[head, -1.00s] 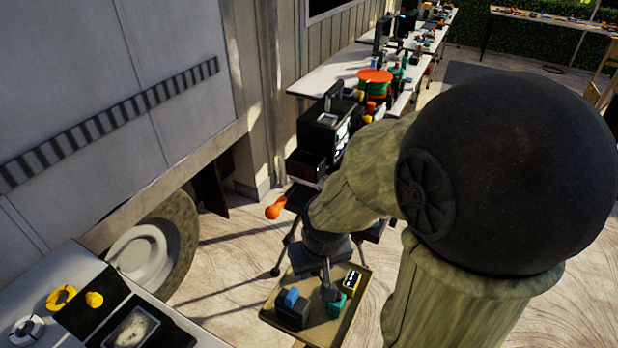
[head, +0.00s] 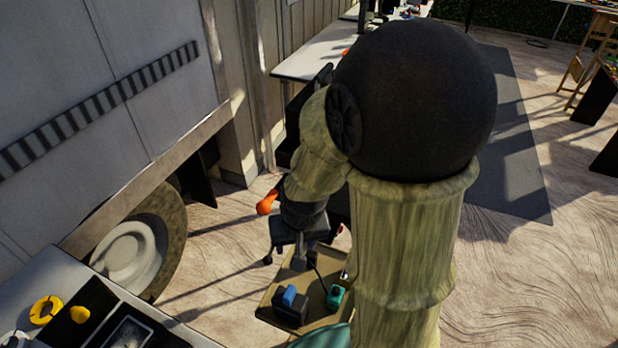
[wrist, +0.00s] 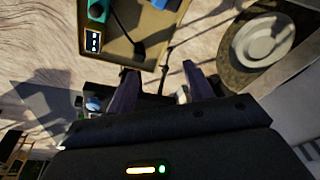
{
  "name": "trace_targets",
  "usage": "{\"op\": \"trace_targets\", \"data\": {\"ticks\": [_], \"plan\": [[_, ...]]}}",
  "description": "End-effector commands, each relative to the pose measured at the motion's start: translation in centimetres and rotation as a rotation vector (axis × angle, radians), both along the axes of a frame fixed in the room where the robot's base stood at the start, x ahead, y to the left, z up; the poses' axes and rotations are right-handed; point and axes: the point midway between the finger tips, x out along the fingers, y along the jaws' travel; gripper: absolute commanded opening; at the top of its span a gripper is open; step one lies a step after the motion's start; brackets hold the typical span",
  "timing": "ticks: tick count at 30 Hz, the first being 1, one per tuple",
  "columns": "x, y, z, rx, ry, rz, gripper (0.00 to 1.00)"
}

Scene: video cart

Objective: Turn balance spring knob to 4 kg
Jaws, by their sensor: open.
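I cannot make out the balance spring knob or its scale for certain in either view. A dark, tripod-like stand with an orange handle (head: 267,202) shows in the head view, largely hidden behind my arm. My gripper (wrist: 163,88) is open in the wrist view, its two dark fingers apart with nothing held. A small pale part (wrist: 182,95) shows between the fingers, close to the right one. A small blue and white round part (wrist: 93,104) lies just left of the left finger. Whether the fingers touch anything is unclear.
A tan tray (head: 262,306) below holds a dark box with a blue piece (head: 290,295) and a green item (head: 334,297). A vehicle wheel (head: 138,250) and wall stand at left. A table (head: 190,336) with yellow items is at lower left.

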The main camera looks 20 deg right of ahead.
Motion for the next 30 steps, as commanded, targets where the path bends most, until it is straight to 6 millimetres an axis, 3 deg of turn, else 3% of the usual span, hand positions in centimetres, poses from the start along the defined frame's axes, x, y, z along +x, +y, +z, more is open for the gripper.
{"op": "trace_targets", "data": {"ticks": [7, 15, 21, 30], "plan": [[3.9, 1.7, -6.4, 0.012, 0.022, -0.317, 0.52], [7.1, 1.0, -12.8, -0.105, -0.075, -0.644, 0.52], [8.9, -0.1, -15.5, -0.202, -0.215, -0.796, 0.52], [11.4, -2.5, -17.2, -0.333, -0.506, -0.929, 0.52]]}}
